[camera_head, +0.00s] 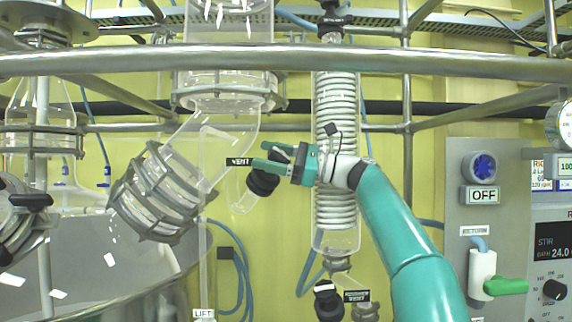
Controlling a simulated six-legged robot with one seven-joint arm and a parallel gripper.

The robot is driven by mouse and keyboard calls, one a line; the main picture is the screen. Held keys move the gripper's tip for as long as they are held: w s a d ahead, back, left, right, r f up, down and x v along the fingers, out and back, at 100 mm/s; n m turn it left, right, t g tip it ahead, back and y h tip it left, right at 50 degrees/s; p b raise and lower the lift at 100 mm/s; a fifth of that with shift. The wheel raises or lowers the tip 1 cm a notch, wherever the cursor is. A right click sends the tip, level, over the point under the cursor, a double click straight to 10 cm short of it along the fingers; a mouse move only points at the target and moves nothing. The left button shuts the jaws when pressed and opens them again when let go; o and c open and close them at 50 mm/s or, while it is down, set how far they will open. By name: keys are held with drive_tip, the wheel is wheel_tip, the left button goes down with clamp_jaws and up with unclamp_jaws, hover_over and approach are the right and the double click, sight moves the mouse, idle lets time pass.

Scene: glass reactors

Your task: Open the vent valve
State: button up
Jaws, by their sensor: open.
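The vent valve has a black knob (262,182) on a short glass side tube (244,201), beside the bent glass pipe in the middle of the view. A black label reading VENT (238,162) sits just to its upper left. My gripper (268,157), with green fingers, is open and reaches in from the right on my teal arm. Its fingers are right at the knob and overlap its upper part. I cannot tell whether they touch it. The fingers partly cover the top of the knob.
A thick horizontal metal rail (300,63) crosses the upper view. A coiled glass condenser (336,130) stands behind my gripper. A grey control panel (455,200) with a green-handled valve (505,287) stands at right.

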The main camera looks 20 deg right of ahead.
drive_tip(key=shift+s+r, duration=0.1)
drive_tip(key=shift+s, duration=0.05)
drive_tip(key=shift+m+t, duration=0.3)
drive_tip(key=shift+t, duration=0.1)
drive_tip(key=m+t+h, duration=0.1)
drive_tip(key=m+t, duration=0.1)
drive_tip(key=m+t+h, duration=0.1)
drive_tip(key=m+t, duration=0.1)
drive_tip(key=m, duration=0.1)
drive_tip(key=m+t+h, duration=0.2)
drive_tip(key=shift+w+d+r+t, duration=0.1)
drive_tip(key=shift+w+d+t, duration=0.15)
drive_tip(key=shift+t, duration=0.15)
drive_tip(key=m+t+h, duration=0.1)
drive_tip(key=m+h, duration=0.1)
drive_tip(key=m+t+h, duration=0.1)
drive_tip(key=m, duration=0.1)
drive_tip(key=shift+w+d+t+h, duration=0.1)
drive_tip(key=shift+d+t+h, duration=0.05)
drive_tip(key=shift+t+h, duration=0.25)
drive_tip(key=shift+d+m+h, duration=0.1)
drive_tip(key=shift+m+h, duration=0.3)
drive_tip(key=shift+m, duration=0.2)
drive_tip(key=v, duration=1.3)
drive_tip(key=shift+f+y, duration=0.3)
drive_tip(key=shift+d, duration=0.1)
